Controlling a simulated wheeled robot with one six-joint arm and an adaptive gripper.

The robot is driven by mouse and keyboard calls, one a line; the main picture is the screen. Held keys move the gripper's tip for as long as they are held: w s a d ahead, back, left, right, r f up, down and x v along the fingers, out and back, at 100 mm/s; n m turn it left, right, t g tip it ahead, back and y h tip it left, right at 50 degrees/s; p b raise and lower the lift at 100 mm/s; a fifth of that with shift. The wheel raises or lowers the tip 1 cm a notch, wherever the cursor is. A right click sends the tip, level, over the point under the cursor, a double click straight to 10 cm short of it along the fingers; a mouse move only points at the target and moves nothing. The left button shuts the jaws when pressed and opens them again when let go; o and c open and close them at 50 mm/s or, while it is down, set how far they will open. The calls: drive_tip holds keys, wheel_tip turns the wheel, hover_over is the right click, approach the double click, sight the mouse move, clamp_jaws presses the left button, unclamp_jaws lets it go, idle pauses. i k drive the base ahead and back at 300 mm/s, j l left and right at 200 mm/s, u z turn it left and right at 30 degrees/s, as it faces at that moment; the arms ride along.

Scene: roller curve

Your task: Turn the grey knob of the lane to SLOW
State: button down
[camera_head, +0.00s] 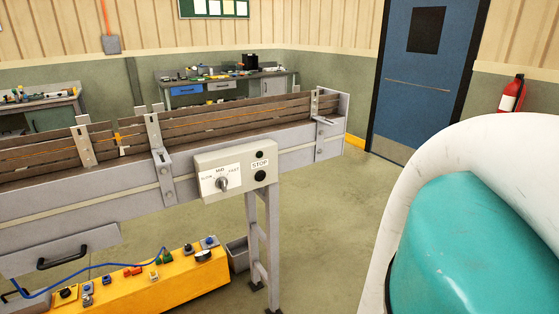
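The grey knob (222,184) sits on a white dial plate (209,187) on the front of a beige control box (235,158). The plate has small labels that seem to read SLOW at left, MID at top and FAST at right. The knob seems to point up, toward MID, but it is small in the picture. The box is fixed to the side of the roller lane (100,200). My gripper is not in view; a large white and teal part of my arm fills the right side.
A black button (260,176) sits by a STOP label on the same box. A yellow panel (150,287) with several switches and a blue cable is below the lane. A grey leg (254,235) stands under the box. The floor (320,215) right of the lane is clear.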

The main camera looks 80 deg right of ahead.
sight(222, 183)
drive_tip(key=z, duration=1.35)
